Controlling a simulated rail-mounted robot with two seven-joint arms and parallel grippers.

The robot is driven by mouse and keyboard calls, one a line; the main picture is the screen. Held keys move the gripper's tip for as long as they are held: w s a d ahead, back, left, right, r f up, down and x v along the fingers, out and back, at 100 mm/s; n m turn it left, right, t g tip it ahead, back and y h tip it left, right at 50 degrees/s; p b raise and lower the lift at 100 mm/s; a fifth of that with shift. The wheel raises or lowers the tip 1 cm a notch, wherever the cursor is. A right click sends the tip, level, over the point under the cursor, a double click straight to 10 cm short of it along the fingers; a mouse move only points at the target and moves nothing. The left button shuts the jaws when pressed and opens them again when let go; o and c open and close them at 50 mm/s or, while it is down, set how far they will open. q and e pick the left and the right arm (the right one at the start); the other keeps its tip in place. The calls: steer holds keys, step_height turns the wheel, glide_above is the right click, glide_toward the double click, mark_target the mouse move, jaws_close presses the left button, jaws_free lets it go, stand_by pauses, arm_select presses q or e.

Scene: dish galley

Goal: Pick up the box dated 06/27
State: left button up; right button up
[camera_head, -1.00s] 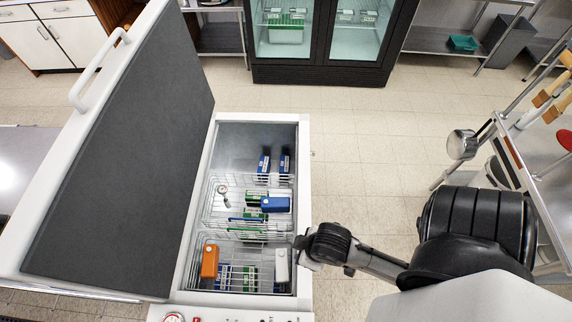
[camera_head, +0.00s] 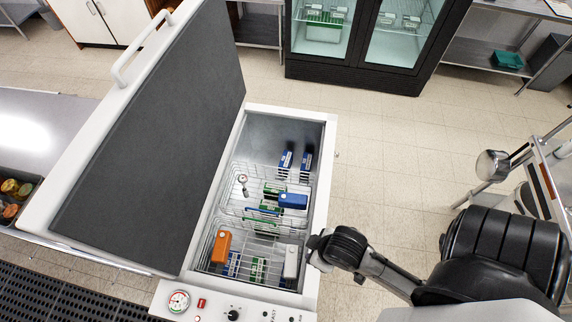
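An open chest freezer (camera_head: 326,140) holds several boxes; the dates on them are too small to read. Two blue-and-white boxes stand at the far end, a left one (camera_head: 285,160) and a right one (camera_head: 306,162). A blue box (camera_head: 293,201) lies on the middle basket. An orange box (camera_head: 221,246) and a white box (camera_head: 291,262) stand in the near basket, with green-and-white boxes (camera_head: 258,267) low between them. My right gripper (camera_head: 312,256) is at the freezer's right rim beside the white box; its fingers are not clear. My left gripper is not in view.
The raised freezer lid (camera_head: 160,140) blocks the left side. Wire baskets (camera_head: 237,208) divide the inside. A gauge (camera_head: 178,300) sits on the front panel. A glass-door fridge (camera_head: 345,72) stands at the back.

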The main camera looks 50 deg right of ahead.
steer(key=shift+o, duration=0.5)
steer(key=o, duration=0.9)
steer(key=shift+d, duration=0.15)
steer(key=shift+o, duration=0.2)
